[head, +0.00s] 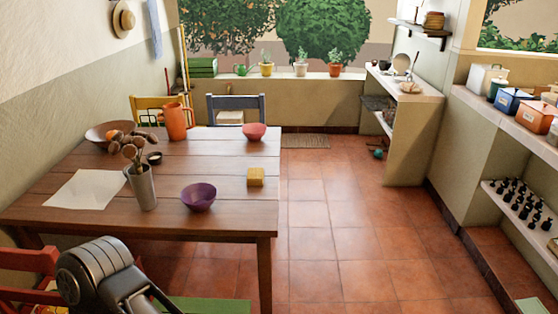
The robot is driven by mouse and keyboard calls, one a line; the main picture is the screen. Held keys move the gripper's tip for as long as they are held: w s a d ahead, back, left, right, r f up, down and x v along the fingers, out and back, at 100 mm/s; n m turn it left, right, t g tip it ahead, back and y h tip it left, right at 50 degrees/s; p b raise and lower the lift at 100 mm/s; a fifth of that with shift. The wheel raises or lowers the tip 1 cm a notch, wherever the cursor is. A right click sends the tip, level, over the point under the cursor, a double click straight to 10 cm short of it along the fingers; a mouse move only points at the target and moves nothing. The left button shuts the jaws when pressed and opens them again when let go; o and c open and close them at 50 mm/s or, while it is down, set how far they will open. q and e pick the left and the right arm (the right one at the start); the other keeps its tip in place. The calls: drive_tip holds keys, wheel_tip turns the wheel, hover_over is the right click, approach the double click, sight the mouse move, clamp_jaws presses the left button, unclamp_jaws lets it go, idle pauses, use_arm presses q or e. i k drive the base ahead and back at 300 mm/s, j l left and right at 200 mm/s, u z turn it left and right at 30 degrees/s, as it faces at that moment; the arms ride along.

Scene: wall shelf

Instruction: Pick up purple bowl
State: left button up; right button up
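The purple bowl (198,198) stands upright on the near right part of the wooden table (95,215), close to its front edge. It looks empty. A dark grey arm part of mine shows at the bottom left, in front of the table and below the bowl. It is apart from the bowl in the picture. No gripper fingers can be made out, and my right gripper is not in view.
A red chair (30,262) is at the lower left. The tiled floor (340,230) right of the table is clear.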

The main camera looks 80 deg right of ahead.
sight(198, 197)
drive_tip(key=z, duration=2.2)
